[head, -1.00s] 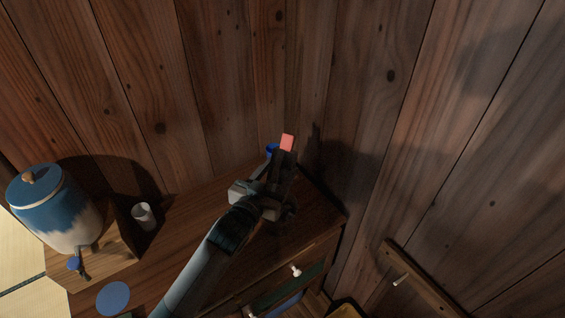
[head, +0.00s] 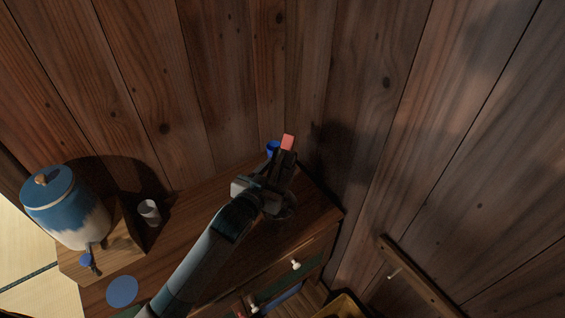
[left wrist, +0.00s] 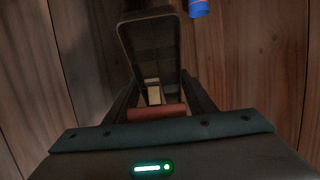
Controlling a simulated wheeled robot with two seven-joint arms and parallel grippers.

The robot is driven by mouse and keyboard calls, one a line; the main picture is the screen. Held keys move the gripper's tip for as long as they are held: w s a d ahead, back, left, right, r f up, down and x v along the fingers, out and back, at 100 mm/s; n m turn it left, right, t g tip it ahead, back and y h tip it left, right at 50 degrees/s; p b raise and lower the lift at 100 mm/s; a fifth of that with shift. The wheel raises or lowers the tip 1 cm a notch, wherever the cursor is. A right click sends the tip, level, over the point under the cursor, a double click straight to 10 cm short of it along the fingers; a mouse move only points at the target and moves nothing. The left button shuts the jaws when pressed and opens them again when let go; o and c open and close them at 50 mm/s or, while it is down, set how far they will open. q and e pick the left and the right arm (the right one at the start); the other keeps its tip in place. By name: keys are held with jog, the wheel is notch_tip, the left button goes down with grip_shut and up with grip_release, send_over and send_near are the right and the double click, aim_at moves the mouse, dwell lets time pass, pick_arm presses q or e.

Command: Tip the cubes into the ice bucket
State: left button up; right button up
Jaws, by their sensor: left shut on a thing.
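My left gripper (head: 283,168) is over the far right end of the wooden cabinet, shut on a dark holder. In the left wrist view the holder (left wrist: 150,45) shows as a dark rectangular, tray-like shape with a pale rim. A reddish bar (left wrist: 156,112) lies across between the fingers, with a small tan block (left wrist: 153,92) just beyond it. In the head view a pink-red piece (head: 288,142) shows past the fingertips. A round, dark, glassy rim (head: 290,208) partly shows below the gripper, perhaps the ice bucket; the gripper hides much of it. I cannot make out separate cubes.
A blue cup-like thing (head: 272,148) stands behind the gripper; it also shows in the left wrist view (left wrist: 198,8). Wooden walls close off the back and right.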

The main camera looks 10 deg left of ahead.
aim_at(279, 163)
pick_arm(q)
jog(key=shift+r+g+p, duration=0.35)
jog(key=shift+g+p, duration=0.05)
jog(key=shift+p, duration=0.7)
notch_tip(279, 163, up, 2)
jog(key=g+y, duration=0.1)
jog(key=g, duration=0.5)
jog(key=shift+w+y, duration=0.15)
jog(key=shift+y, duration=0.25)
jog(key=shift+r+g+y, duration=0.3)
jog(key=shift+r+g, duration=0.05)
jog(key=shift+g, duration=1.25)
jog(key=shift+r, duration=0.1)
